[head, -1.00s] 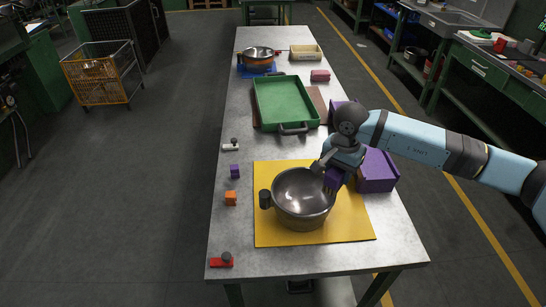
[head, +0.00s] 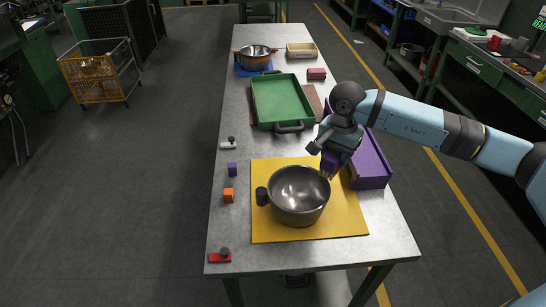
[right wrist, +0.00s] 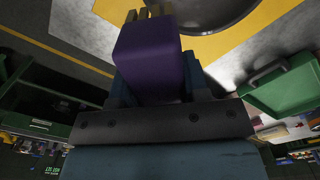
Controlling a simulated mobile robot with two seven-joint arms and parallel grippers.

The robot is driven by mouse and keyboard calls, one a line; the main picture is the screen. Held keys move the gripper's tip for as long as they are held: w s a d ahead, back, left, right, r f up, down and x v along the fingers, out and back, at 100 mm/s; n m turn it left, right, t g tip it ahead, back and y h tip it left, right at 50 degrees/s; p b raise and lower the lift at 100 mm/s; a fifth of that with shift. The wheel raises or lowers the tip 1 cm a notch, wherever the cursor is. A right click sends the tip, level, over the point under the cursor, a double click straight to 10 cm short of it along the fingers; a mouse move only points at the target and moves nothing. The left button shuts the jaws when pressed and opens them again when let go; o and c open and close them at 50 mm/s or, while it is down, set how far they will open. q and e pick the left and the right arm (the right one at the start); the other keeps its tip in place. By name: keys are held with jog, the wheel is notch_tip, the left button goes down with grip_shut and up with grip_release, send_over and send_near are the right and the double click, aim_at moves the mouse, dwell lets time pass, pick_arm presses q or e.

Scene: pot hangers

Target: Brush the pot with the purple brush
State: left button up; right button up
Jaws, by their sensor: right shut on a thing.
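A grey metal pot (head: 297,205) with a dark handle stands upright on a yellow mat (head: 345,225) near the front of the table. My right gripper (head: 332,158) is above the pot's back right rim. It is shut on the purple brush (head: 330,160), whose bristles point down toward the rim. In the right wrist view the purple brush (right wrist: 150,55) sits between the fingers, with its yellowish bristles near the dark pot (right wrist: 205,12). I cannot tell whether the bristles touch the pot. My left gripper is not in view.
A purple box (head: 370,170) stands right of the mat. A green tray (head: 283,100) lies behind. Orange (head: 229,195) and purple (head: 232,169) blocks, a red piece (head: 220,257) and a white piece (head: 229,144) lie along the left edge. Another pot (head: 255,55) stands far back.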

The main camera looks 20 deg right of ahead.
jog(key=shift+r+p, duration=0.7)
jog(key=shift+r, duration=1.1)
jog(key=shift+r+p, duration=0.4)
jog(key=shift+r, duration=0.8)
